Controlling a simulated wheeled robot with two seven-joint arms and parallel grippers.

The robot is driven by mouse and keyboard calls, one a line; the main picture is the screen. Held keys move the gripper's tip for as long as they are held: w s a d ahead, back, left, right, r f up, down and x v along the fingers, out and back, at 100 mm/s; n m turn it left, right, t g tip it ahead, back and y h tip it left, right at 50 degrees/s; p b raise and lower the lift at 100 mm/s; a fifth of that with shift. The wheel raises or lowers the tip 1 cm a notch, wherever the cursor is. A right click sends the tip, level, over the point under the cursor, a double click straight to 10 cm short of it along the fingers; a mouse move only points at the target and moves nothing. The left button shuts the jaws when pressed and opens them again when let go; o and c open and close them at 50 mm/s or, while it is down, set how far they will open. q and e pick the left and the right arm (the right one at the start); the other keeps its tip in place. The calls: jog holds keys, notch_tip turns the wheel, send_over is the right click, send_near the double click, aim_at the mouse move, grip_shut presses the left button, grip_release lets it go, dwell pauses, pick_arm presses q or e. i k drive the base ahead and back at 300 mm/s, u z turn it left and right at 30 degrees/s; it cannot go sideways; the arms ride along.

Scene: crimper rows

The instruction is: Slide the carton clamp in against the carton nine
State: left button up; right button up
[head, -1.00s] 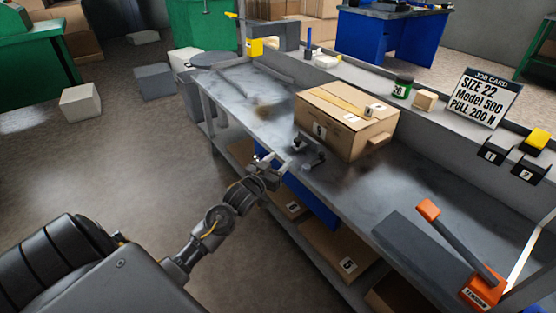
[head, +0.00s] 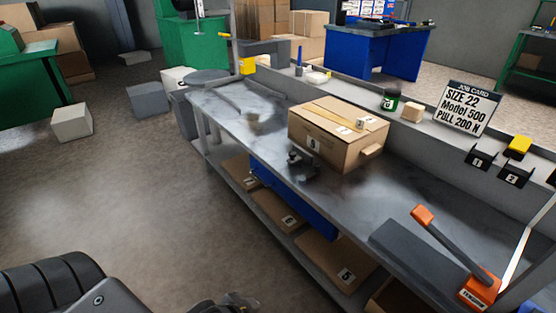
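The carton nine (head: 338,153) is a brown taped box on the grey workbench, with a label 9 on its near-left face. The carton clamp (head: 303,165), a small dark metal piece, stands on the bench at the foot of that face, close to the carton. I cannot tell whether it touches the carton. No gripper is at the clamp. My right gripper is not in view.
An orange-handled crimper (head: 480,290) lies at the right end of the bench. A green tin (head: 390,99), a small wooden block (head: 412,113) and a job card (head: 465,109) stand on the back ledge. Cartons lie on the lower shelf.

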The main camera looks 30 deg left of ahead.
aim_at(298, 154)
jog(key=k, duration=1.2)
jog(key=u, duration=0.55)
jog(key=i, duration=0.4)
jog(key=u, duration=0.85)
jog(key=i, duration=0.7)
jog(key=z, duration=0.6)
jog(key=i, duration=0.6)
jog(key=z, duration=0.7)
